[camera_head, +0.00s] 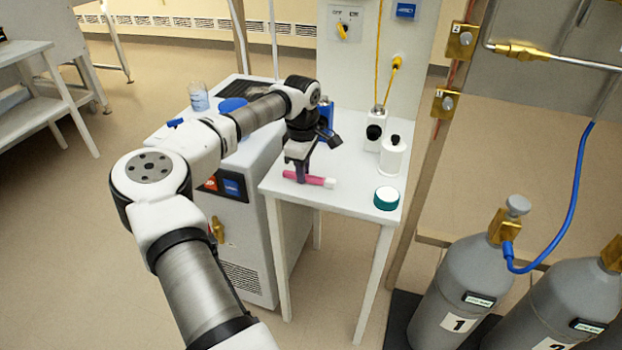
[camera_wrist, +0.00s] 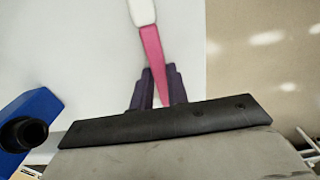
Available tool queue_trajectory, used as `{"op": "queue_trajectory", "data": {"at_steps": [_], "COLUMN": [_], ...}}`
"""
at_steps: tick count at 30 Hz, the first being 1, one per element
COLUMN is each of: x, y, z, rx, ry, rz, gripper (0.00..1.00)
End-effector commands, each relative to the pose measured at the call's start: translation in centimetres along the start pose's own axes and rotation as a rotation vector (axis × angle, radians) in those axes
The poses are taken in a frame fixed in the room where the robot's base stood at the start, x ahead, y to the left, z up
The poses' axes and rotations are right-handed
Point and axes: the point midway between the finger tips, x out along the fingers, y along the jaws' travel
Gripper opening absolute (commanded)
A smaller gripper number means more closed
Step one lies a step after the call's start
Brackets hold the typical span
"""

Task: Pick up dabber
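The dabber (camera_head: 310,179) is a pink stick with a white end. It lies on the small white table (camera_head: 345,185) in the head view, with its white end to the right. My gripper (camera_head: 303,175) points down over the dabber's pink part, left of its middle. In the wrist view the dabber (camera_wrist: 152,50) runs between the two dark fingers of my gripper (camera_wrist: 160,80), its white end pointing away. The fingers sit close against both sides of the pink part, with hardly any gap. The lower pink end is partly hidden by the gripper.
A blue object (camera_head: 327,112) is behind my gripper. Grey gas cylinders (camera_head: 465,285) stand at right.

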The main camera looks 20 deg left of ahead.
Motion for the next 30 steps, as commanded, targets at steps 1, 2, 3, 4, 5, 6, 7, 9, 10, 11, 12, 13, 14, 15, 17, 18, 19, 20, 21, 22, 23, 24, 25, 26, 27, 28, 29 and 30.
{"op": "queue_trajectory", "data": {"at_steps": [1,2,3,4,5,6,7,9,10,11,12,13,14,15,17,18,19,20,21,22,23,24,25,26,27,28,29,30], "x": [0.0,0.0,0.0,0.0,0.0,0.0,0.0,-0.1,-0.1,-0.2,-0.3,-0.5,-0.7,-1.1,-1.8,-2.4,-2.9,-3.5,-4.4,-5.2,-6.0,-7.2,-8.1,-9.0,-10.3,-11.2,-12.0,-13.2], "y": [0.0,0.0,0.0,0.0,0.0,0.0,0.0,0.0,0.0,0.0,0.0,0.0,0.1,0.1,0.1,0.1,0.1,0.1,0.1,0.1,0.1,0.1,0.1,0.1,0.1,0.1,0.1,0.1], "z": [0.0,0.0,0.0,0.0,0.0,0.0,0.0,0.0,0.0,0.0,0.0,0.0,0.0,0.0,-0.1,-0.1,-0.1,0.0,0.0,0.0,0.0,0.0,0.0,0.0,0.0,0.0,0.0,0.0], "rx": [0.000,0.000,0.000,0.000,0.000,0.000,0.000,0.000,0.000,0.000,0.000,-0.001,-0.001,-0.001,-0.001,-0.001,-0.001,-0.001,-0.001,0.000,0.000,-0.001,-0.001,-0.001,-0.002,-0.002,-0.001,-0.002], "ry": [0.000,0.000,0.000,0.000,0.000,0.000,0.000,0.000,0.000,0.000,0.000,0.000,0.000,0.000,0.001,0.002,0.002,0.002,0.002,0.003,0.003,0.002,0.003,0.003,0.003,0.002,0.002,0.002], "rz": [0.000,0.000,0.000,0.000,0.000,0.000,0.000,0.000,0.001,0.001,0.001,0.001,0.002,0.002,0.002,0.003,0.003,0.003,0.003,0.005,0.004,0.005,0.004,0.005,0.005,0.005,0.004,0.005], "gripper": [0.00,0.00,0.00,0.00,0.00,0.00,0.00,0.00,0.00,0.00,0.00,0.00,0.00,0.00,0.00,0.00,0.00,0.00,0.00,0.00,0.00,0.00,0.00,0.00,0.00,0.00,0.00,0.00]}}
